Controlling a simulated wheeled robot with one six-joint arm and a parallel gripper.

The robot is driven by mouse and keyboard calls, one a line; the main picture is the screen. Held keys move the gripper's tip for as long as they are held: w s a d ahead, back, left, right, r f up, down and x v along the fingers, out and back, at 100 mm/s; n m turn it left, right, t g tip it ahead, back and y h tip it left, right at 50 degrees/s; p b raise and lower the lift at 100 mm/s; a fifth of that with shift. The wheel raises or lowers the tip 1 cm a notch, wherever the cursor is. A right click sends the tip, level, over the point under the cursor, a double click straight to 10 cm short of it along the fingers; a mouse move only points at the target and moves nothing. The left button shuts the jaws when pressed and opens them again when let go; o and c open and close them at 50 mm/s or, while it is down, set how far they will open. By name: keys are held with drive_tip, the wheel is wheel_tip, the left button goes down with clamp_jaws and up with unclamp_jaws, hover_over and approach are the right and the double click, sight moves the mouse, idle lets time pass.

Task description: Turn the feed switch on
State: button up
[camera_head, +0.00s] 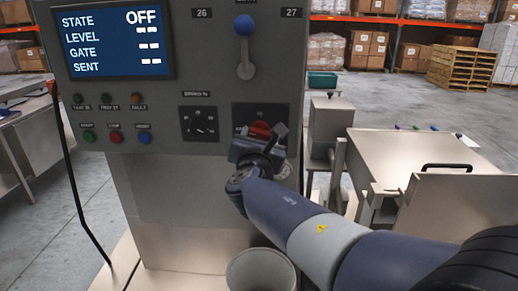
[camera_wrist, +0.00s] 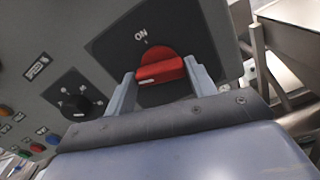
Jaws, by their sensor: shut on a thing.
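The feed switch is a red rotary knob (camera_head: 260,130) on a dark square plate at the lower right of the grey panel. In the wrist view the red knob (camera_wrist: 160,68) lies across the plate, below and right of the word ON. My gripper (camera_head: 263,140) is at the knob, and in the wrist view its two fingers (camera_wrist: 158,80) stand at the knob's left and right ends, closed on it. The display (camera_head: 112,42) reads STATE OFF, with dashes for LEVEL, GATE and SENT. Other markings on the plate are hidden by my gripper.
Left of the plate is a black dial (camera_head: 199,124). A blue-knobbed lever (camera_head: 244,45) is above. Small lamps and push buttons (camera_head: 115,137) sit under the display.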

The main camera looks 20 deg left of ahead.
drive_tip(key=m+b, duration=0.3)
drive_tip(key=b, duration=0.1)
drive_tip(key=shift+f+m+b, duration=0.3)
drive_tip(key=shift+f+m, duration=0.05)
drive_tip(key=shift+m, duration=0.05)
drive_tip(key=m+b, duration=0.4)
drive_tip(key=b, duration=0.1)
drive_tip(key=shift+m, duration=0.3)
drive_tip(key=m+b, duration=0.4)
drive_tip(key=shift+r+m+b, duration=0.15)
drive_tip(key=shift+m+b, duration=0.8)
drive_tip(key=shift+m, duration=0.25)
drive_tip(key=o, duration=1)
drive_tip(key=shift+r, duration=0.1)
